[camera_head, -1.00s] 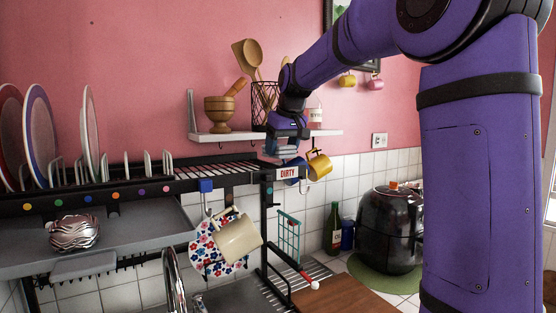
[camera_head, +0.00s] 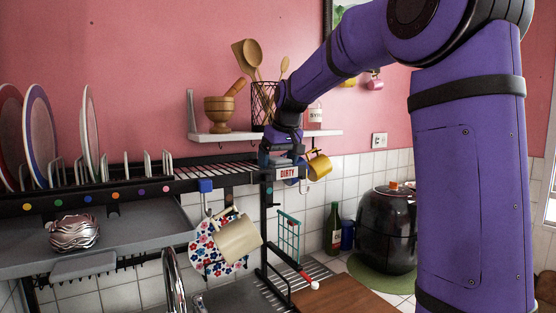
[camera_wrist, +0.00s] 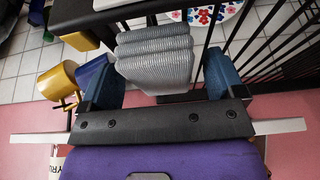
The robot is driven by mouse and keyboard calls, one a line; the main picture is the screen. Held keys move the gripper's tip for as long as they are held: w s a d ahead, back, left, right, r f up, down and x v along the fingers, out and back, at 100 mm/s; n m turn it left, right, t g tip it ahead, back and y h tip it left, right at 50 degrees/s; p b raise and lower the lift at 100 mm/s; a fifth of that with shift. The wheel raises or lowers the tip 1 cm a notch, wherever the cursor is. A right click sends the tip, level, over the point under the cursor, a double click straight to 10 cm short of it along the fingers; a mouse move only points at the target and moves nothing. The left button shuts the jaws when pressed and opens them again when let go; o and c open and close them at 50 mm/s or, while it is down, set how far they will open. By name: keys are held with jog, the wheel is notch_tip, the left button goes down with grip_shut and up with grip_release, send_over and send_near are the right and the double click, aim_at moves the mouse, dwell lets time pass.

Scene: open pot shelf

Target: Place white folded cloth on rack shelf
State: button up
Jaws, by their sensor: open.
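The folded cloth (camera_wrist: 155,60) looks pale grey-white and ribbed, stacked in several layers. In the wrist view it lies between the two blue fingers of my gripper (camera_wrist: 163,78), with a visible gap to the right finger. The fingers are open. The rack shelf (camera_head: 215,172) is a black frame with light wire bars. In the head view my gripper (camera_head: 280,157) is low at the right end of this shelf, behind the DIRTY sign. The cloth is mostly hidden there, and I cannot tell what bears its weight.
A wall shelf (camera_head: 205,137) with a mortar (camera_head: 218,112) and a utensil basket is behind my wrist. A yellow mug (camera_head: 319,166) hangs just right of my gripper. A cream mug (camera_head: 238,240) hangs below the rack. Plates stand at the left.

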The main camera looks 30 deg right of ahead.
jog(key=v, duration=1.2)
jog(key=s+a+f, duration=0.3)
jog(key=s+f, duration=0.3)
jog(key=s, duration=0.3)
jog(key=s+a+f, duration=0.4)
jog(key=s+f, duration=0.2)
jog(key=s, duration=0.4)
jog(key=s+a+f, duration=0.4)
jog(key=s+f, duration=0.3)
jog(key=s, duration=0.3)
jog(key=shift+s+a+t, duration=0.15)
jog(key=shift+a+t, duration=0.05)
jog(key=shift+t, duration=0.2)
